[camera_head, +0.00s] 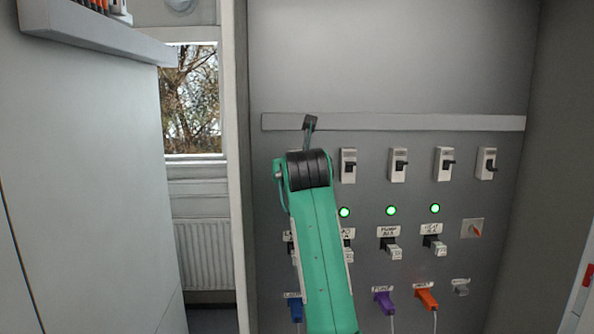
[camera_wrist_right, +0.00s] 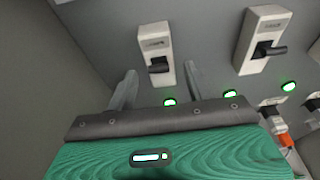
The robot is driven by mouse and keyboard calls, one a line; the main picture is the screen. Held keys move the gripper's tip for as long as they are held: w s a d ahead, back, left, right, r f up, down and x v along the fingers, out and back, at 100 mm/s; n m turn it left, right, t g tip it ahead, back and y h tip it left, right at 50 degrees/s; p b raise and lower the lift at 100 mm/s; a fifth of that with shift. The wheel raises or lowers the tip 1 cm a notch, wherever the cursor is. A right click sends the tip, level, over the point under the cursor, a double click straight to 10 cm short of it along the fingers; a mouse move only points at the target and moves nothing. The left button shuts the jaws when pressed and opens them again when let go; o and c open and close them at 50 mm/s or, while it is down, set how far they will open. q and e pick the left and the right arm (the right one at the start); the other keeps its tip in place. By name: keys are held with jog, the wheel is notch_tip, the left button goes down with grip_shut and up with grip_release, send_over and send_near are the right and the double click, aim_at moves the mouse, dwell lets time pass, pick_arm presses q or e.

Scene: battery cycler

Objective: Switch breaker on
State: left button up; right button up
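Several white breakers with black levers sit in a row on the grey wall panel. In the head view, one breaker (camera_head: 348,166) shows just right of my right arm, with others farther right. In the right wrist view, the leftmost breaker (camera_wrist_right: 153,42) shows its black lever (camera_wrist_right: 159,65); my arm appears to hide it in the head view. My right gripper (camera_wrist_right: 159,72) is open, its two fingers apart on either side of this breaker's lower part. Contact with the lever cannot be told. My left gripper is not in view.
Green lights (camera_head: 391,210) glow below the breakers. Lower are labelled sockets, a purple plug (camera_head: 384,302), an orange plug (camera_head: 427,298) and a blue plug (camera_head: 295,308). A light rail (camera_head: 420,122) runs above the breakers. A window (camera_head: 190,100) is at left.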

jog(key=shift+s, duration=0.1)
jog(key=b+v, duration=0.7)
jog(key=v, duration=0.6)
jog(key=shift+s, duration=0.3)
jog(key=shift+r, duration=0.1)
